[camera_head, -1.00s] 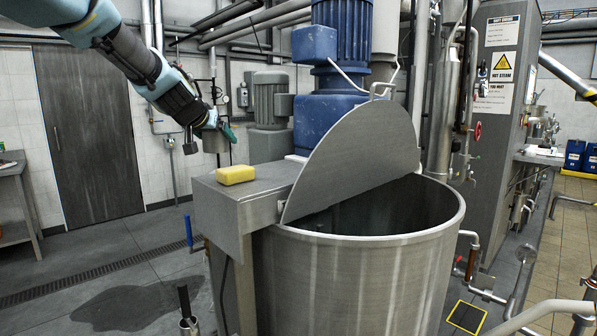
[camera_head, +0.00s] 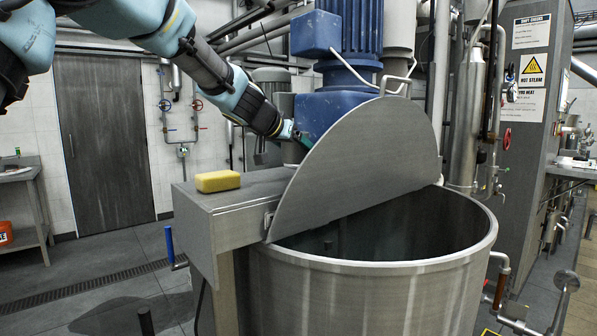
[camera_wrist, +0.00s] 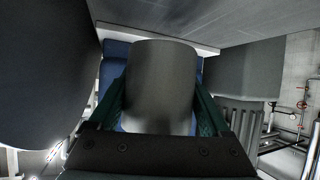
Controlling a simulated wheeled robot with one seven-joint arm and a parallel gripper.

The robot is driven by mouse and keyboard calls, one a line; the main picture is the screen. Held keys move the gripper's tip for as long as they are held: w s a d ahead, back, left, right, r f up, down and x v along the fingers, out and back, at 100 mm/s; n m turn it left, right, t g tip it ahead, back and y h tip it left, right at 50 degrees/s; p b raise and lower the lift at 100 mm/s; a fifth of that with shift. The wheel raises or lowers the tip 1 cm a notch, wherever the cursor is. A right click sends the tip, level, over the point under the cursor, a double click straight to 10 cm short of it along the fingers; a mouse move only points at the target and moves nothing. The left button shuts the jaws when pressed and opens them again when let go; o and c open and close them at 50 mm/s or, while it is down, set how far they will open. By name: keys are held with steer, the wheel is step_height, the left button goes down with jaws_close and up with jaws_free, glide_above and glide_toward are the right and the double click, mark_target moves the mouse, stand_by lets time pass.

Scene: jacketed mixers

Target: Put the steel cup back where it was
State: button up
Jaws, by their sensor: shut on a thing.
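The steel cup (camera_wrist: 161,82) is a plain grey cylinder between the two green fingers of my gripper (camera_wrist: 160,98) in the wrist view. The fingers are shut on its sides. In the head view my gripper (camera_head: 295,135) is up behind the tilted half-round lid, beside the blue motor. Part of the cup (camera_head: 292,153) shows just below it; the lid hides the rest. The cup is held in the air above the grey housing at the back of the vessel.
The open steel vessel (camera_head: 370,300) stands in front, its half lid (camera_head: 365,165) raised. A yellow sponge (camera_head: 217,181) lies on the steel box (camera_head: 225,208) at the left. The blue motor (camera_head: 348,60) closely bounds the gripper's right side.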

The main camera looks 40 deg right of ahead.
mark_target(296, 163)
steer(key=shift+f+b, duration=0.75)
steer(key=shift+f, duration=1.4)
steer(key=shift+f, duration=0.15)
steer(key=o, duration=1.5)
steer(key=shift+a, duration=0.1)
steer(key=shift+r, duration=0.25)
steer(key=shift+a+r, duration=0.1)
steer(key=shift+a, duration=0.2)
steer(key=b+v, duration=0.2)
steer(key=v, duration=0.9)
steer(key=shift+s+a+b, duration=0.1)
steer(key=shift+b, duration=0.3)
